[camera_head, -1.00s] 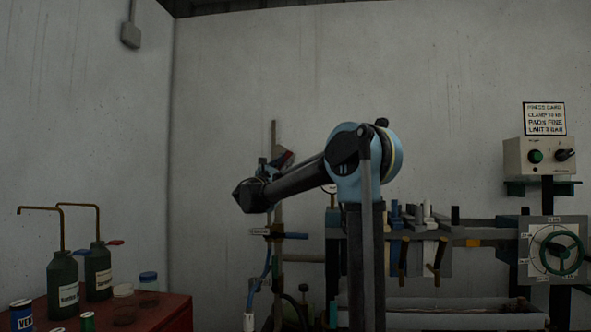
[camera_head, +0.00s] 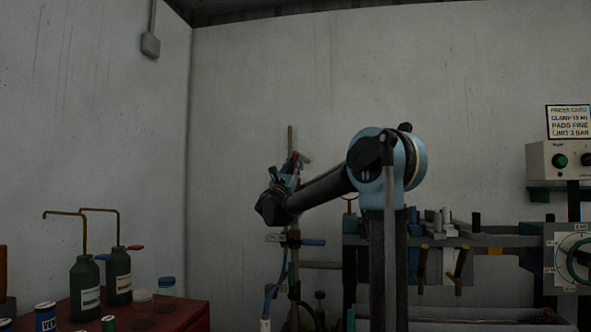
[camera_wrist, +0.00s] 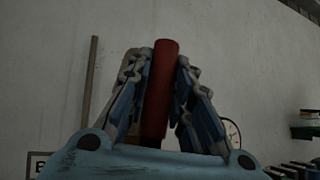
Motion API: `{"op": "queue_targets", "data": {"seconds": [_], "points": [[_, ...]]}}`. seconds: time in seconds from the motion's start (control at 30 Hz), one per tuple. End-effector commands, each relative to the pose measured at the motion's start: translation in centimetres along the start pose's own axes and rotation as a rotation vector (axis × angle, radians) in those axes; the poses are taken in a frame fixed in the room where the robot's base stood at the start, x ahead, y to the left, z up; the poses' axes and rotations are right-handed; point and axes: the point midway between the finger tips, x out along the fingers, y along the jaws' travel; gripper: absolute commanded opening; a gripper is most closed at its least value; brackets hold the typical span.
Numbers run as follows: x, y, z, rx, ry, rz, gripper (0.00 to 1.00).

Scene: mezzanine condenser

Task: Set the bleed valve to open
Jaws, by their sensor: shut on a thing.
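A red handle (camera_wrist: 160,90) stands nearly upright between my gripper's fingers in the wrist view. I take it for the bleed valve's lever; its lower end is hidden by my gripper. In the head view a bit of red (camera_head: 295,157) shows at the gripper, in front of an upright pole (camera_head: 290,138). My gripper (camera_wrist: 160,75) is shut on the red handle, with a finger on each side. In the head view my gripper (camera_head: 288,172) is small and partly overlaps the pole. The valve body is not clearly seen.
A bench with clamps (camera_head: 475,240) lies to the right. Dark bottles (camera_head: 85,285) stand on a red cabinet (camera_head: 190,318) at left.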

Motion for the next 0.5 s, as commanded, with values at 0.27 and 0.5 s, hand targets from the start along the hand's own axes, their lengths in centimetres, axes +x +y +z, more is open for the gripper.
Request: {"op": "queue_targets", "data": {"seconds": [0.27,0.5], "points": [[-0.03,0.01,-0.04,0.002,0.001,0.000,0.41],[-0.01,-0.02,-0.02,0.001,0.000,-0.001,0.41]]}}
